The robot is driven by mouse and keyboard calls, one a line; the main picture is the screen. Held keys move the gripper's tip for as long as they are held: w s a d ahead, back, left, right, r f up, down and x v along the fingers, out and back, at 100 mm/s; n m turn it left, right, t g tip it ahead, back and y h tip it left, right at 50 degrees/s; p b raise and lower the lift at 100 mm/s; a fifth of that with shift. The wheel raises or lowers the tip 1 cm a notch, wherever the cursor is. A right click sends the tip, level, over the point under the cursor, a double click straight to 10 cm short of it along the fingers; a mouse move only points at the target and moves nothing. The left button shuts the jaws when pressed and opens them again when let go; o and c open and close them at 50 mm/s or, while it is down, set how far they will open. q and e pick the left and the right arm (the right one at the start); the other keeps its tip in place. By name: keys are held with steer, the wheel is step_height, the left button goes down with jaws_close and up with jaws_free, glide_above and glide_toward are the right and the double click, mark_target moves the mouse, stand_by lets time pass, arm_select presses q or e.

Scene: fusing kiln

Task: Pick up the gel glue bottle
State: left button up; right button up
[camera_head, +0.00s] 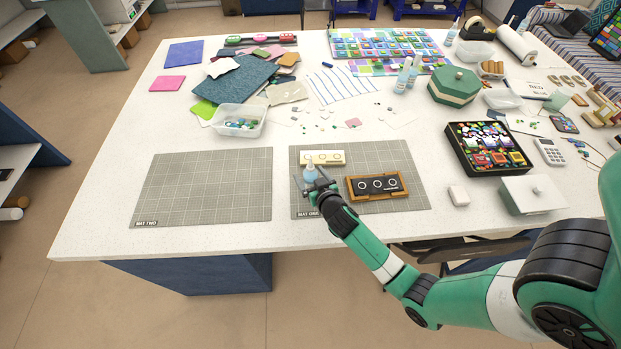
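A small bottle (310,174) with a pale blue body and light tip stands on the grey mat labelled MAT ONE (400,160); it looks like the gel glue bottle, but its label is too small to read. My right gripper (315,183) is at the bottle's near side, low over the mat, and overlaps its lower part. Its fingers are dark and small here, so I cannot tell whether they are closed on the bottle. My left gripper is out of view.
A cream strip with rings (338,157) lies just behind the bottle. A wood-framed black tray (377,197) lies to its right. MAT TWO (205,188) is empty at left. Other bottles (403,77) stand farther back. A clear tub (258,128) sits behind the mats.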

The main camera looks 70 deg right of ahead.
mark_target(313, 170)
jaws_close()
steer(key=shift+r, duration=0.1)
stand_by(0.3)
steer(key=r, duration=0.1)
steer(key=r+p, duration=0.1)
steer(key=r, duration=0.1)
steer(key=r+p, duration=0.1)
steer(key=shift+s+a+r, duration=0.1)
steer(key=shift+s+r, duration=0.05)
steer(key=shift+s, duration=0.2)
steer(key=s+a+r+p, duration=0.3)
steer(key=s+a+r, duration=0.2)
steer(key=s+r, duration=0.3)
steer(key=s, duration=0.4)
steer(key=shift+s+r, duration=0.15)
steer(key=shift+r, duration=0.15)
